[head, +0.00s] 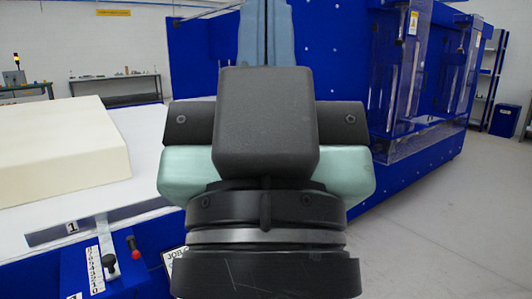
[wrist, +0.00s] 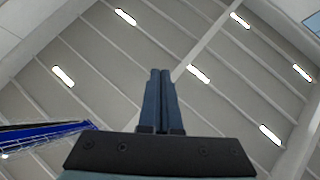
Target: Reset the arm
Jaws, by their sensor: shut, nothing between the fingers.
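My gripper (head: 266,30) stands upright in the middle of the head view, close to the camera, with its blue-grey fingers pointing up and side by side. In the wrist view my gripper (wrist: 161,75) also shows, its two fingers pressed together with nothing between them. Behind the fingers the wrist view shows only the ceiling and a bit of blue structure. The fingertips are cut off by the top edge of the head view.
A cream foam block (head: 60,150) lies on a white-topped blue machine table (head: 140,180) at left, with small knobs (head: 133,250) at its front. A large blue machine (head: 345,60) with clear guards (head: 405,90) stands behind. Grey floor (head: 440,230) is free at right.

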